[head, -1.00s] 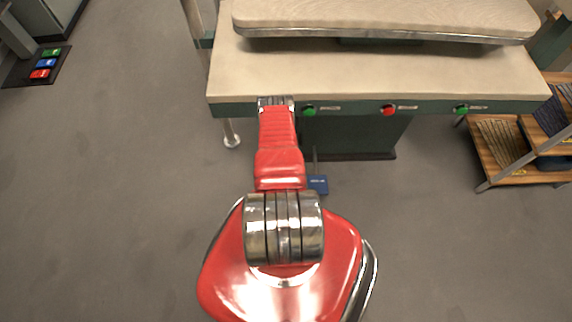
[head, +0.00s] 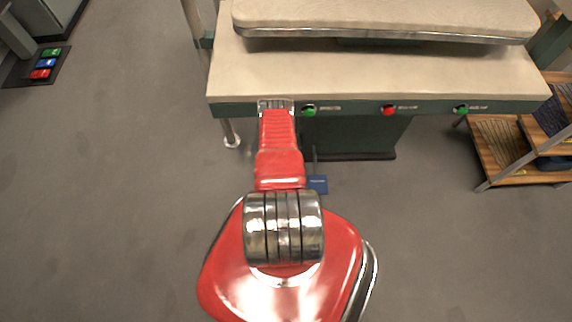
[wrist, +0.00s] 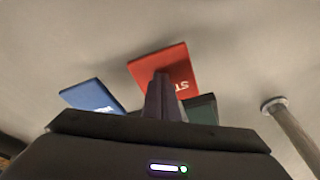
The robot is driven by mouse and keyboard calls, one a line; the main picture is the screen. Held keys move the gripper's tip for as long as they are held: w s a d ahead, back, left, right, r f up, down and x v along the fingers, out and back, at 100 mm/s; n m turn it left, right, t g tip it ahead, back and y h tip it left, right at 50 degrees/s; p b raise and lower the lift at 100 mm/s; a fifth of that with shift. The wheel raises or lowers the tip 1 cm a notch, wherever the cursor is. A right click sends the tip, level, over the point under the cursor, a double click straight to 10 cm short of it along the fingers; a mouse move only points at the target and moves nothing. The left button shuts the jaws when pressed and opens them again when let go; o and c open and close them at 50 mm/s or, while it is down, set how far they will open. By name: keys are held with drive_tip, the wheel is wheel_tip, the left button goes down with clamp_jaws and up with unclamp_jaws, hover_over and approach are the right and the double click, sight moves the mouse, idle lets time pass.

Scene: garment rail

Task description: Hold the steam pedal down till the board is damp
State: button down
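A blue pedal (wrist: 92,97) is to the left and a dark green pedal (wrist: 203,108) to the right. In the head view the blue pedal (head: 318,184) shows beside my arm, which hides the other pedals and my gripper. The padded pale board (head: 385,14) is above the table; I cannot tell whether it is damp.
The table (head: 370,78) has green, red and green buttons on its front edge. A metal leg (wrist: 297,135) stands right of the pedals. A wooden shelf (head: 497,177) is at the right. A mat with three coloured pedals (head: 45,64) lies far left.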

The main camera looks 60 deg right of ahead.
drive_tip(key=shift+a+x, duration=0.15)
drive_tip(key=shift+x, duration=0.45)
drive_tip(key=shift+a+x, duration=0.15)
drive_tip(key=shift+x, duration=0.4)
idle(1.3)
drive_tip(key=shift+a+f, duration=0.15)
drive_tip(key=shift+f, duration=0.55)
idle(1.4)
drive_tip(key=shift+r, duration=0.1)
drive_tip(key=shift+d+r+v, duration=0.1)
drive_tip(key=shift+d+v, duration=0.25)
drive_tip(key=shift+v, duration=1)
drive_tip(key=shift+d+r+v, duration=0.1)
drive_tip(key=shift+d+v, duration=0.2)
drive_tip(key=shift+v, duration=1.05)
drive_tip(key=shift+d+r+v, duration=0.1)
drive_tip(key=shift+d+v, duration=0.25)
drive_tip(key=shift+v, duration=1)
drive_tip(key=shift+d+f, duration=0.1)
drive_tip(key=shift+d, duration=0.05)
